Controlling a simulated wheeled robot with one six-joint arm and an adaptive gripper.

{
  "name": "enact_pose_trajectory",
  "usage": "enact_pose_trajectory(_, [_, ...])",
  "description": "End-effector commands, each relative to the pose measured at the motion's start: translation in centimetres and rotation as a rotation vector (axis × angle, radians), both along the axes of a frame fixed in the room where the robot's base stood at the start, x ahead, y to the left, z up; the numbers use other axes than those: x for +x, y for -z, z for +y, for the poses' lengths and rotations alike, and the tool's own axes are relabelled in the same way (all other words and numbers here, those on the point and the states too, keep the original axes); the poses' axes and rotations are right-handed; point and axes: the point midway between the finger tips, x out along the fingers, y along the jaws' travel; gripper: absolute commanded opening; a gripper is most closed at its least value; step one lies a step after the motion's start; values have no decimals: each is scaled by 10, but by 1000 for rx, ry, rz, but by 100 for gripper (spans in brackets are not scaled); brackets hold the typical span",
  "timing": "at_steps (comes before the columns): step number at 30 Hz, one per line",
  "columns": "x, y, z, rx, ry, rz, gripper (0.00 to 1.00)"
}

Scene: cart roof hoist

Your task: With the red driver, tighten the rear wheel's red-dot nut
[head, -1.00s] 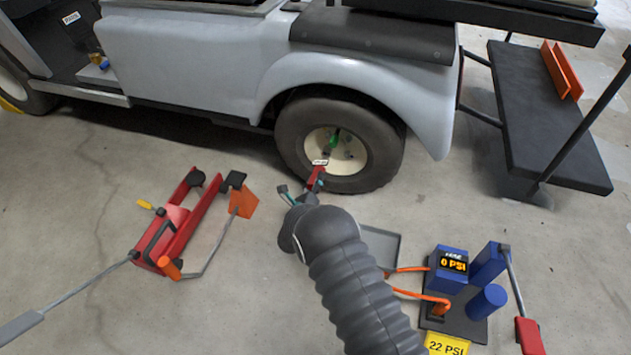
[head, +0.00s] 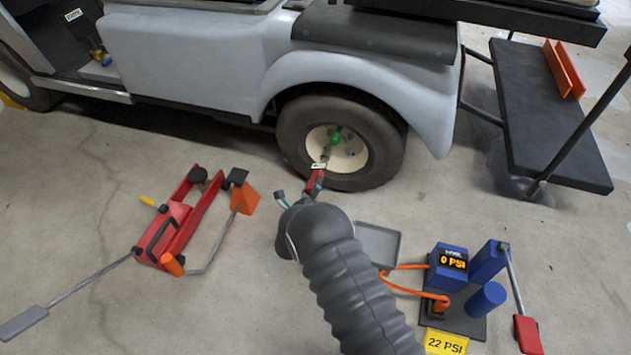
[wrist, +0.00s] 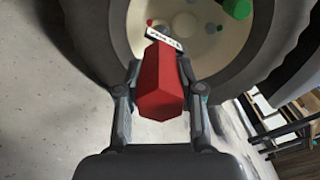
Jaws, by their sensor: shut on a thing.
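My gripper (wrist: 160,78) is shut on the red driver (wrist: 162,85), with one finger on each side of its red handle. A white label sits at the driver's far end, and its tip is hidden in the wrist view. In the head view, the driver (head: 315,181) is in front of the lower part of the rear wheel (head: 291,138). I cannot tell whether it touches the wheel. The cream hub (wrist: 200,60) shows a small red dot (wrist: 150,22) just beyond the driver, a green dot (wrist: 219,28) and a larger green piece (wrist: 238,8).
A red floor jack (head: 180,228) lies left of my arm. A grey tray (head: 378,243) and a blue pump (head: 449,270) reading 0 PSI, with an orange hose, stand at the right. The cart's fender (head: 420,95) overhangs the wheel.

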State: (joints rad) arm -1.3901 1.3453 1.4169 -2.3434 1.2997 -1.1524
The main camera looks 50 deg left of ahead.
Motion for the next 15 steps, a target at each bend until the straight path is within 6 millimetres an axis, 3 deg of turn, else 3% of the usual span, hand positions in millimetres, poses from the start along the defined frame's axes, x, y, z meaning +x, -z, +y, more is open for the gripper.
enact_pose_trajectory(15, [-22,-1,-15,0,-2,0,0])
